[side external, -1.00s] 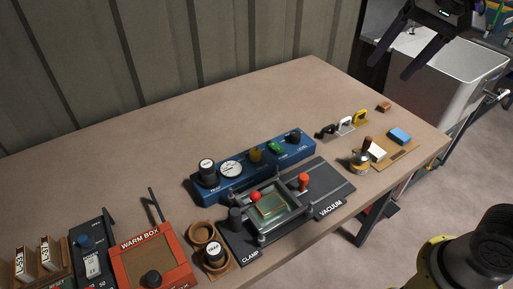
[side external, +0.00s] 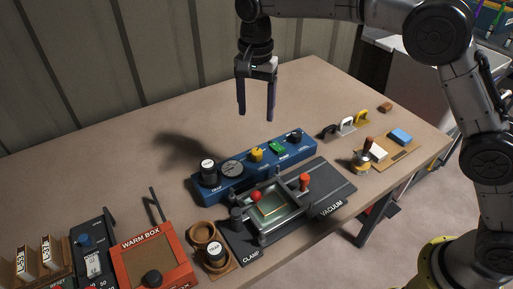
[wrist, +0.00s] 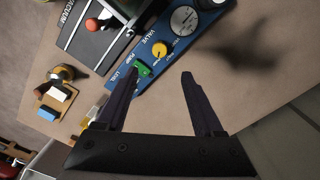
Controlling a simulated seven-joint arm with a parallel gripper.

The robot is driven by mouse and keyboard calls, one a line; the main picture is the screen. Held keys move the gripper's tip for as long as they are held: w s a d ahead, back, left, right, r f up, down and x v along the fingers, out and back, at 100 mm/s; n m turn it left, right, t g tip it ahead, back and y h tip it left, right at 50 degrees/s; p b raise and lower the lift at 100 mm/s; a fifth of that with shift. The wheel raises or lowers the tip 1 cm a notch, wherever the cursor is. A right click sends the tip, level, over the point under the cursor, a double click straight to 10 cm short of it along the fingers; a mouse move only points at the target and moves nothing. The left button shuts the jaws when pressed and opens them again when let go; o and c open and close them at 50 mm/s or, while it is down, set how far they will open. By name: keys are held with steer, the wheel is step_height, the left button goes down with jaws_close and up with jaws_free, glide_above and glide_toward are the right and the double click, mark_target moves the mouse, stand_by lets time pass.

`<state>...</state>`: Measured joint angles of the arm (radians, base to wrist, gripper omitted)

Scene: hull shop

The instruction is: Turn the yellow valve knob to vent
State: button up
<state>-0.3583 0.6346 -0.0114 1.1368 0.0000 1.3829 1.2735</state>
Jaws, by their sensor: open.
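The yellow valve knob (side external: 257,154) stands on the blue panel (side external: 228,187), between the round gauge (side external: 232,169) and the green switch (side external: 277,147). In the wrist view the yellow knob (wrist: 159,48) shows beside the word VALVE, with a small pointer on it. The setting it points to is too small to read. My gripper (side external: 256,116) hangs above the table behind the panel, fingers pointing down. It is open and empty, apart from the knob. In the wrist view the fingertips (wrist: 160,75) frame the space just short of the knob.
A clamp and vacuum fixture (side external: 333,189) with a red-ball handle (side external: 256,196) lies in front of the panel. A dark-capped jar (side external: 208,172) stands at the panel's left end. An orange warm box (side external: 152,256) is front left. The table behind the panel is clear.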

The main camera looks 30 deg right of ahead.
mark_target(257, 151)
step_height(257, 151, down, 13)
steer(key=shift+f, duration=0.1)
stand_by(0.3)
jaws_close()
stand_by(0.4)
